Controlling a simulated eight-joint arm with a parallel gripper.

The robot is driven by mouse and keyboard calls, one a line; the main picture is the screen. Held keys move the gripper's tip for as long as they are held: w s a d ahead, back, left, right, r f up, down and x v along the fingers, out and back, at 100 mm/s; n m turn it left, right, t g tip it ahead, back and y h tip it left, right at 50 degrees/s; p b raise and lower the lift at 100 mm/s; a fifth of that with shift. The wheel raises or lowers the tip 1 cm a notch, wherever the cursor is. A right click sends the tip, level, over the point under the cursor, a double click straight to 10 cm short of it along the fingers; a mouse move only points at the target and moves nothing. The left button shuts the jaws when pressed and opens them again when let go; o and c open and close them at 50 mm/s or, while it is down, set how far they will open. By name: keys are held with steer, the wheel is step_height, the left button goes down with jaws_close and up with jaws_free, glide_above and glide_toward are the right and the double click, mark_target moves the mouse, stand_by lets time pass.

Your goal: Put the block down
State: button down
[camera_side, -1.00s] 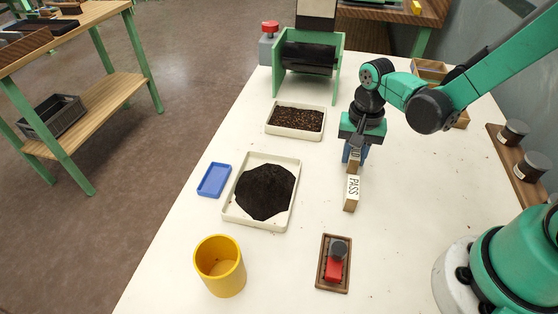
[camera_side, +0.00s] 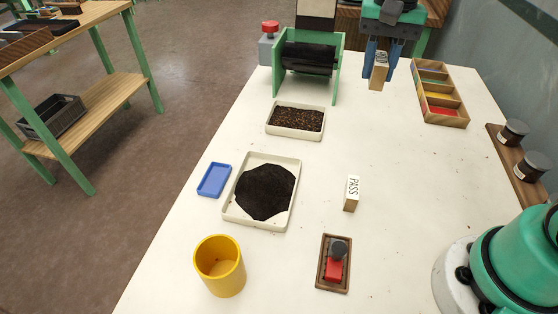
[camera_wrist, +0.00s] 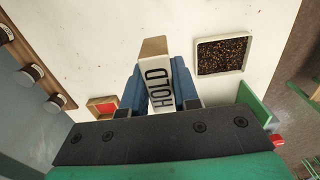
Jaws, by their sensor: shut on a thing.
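My gripper (camera_side: 381,62) is at the top right of the side view, raised over the far part of the white table. Its blue fingers are shut on a wooden block with a white face (camera_side: 379,68). In the wrist view the block (camera_wrist: 157,80) reads HOLD and sits between the two blue fingers (camera_wrist: 160,88). A second wooden block (camera_side: 352,192), marked PASS, stands alone on the table in the middle right of the side view.
A wooden tray with coloured compartments (camera_side: 440,92) lies right of my gripper. The green-framed drum (camera_side: 308,56) stands left. The table's middle right is mostly clear.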

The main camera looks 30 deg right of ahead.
steer(key=shift+r, duration=0.45)
steer(key=shift+w+r+n, duration=0.15)
steer(key=shift+n, duration=0.15)
steer(key=shift+w+n, duration=0.3)
steer(key=shift+n, duration=0.3)
steer(key=w+f+n, duration=0.2)
steer(key=w+n, duration=0.1)
steer(key=n, duration=0.3)
steer(key=m, duration=0.7)
glide_above(215, 180)
step_height(215, 180, down, 7)
steer(key=shift+m, duration=0.4)
step_height(215, 180, down, 9)
steer(key=shift+r, duration=0.1)
steer(key=shift+f, duration=0.55)
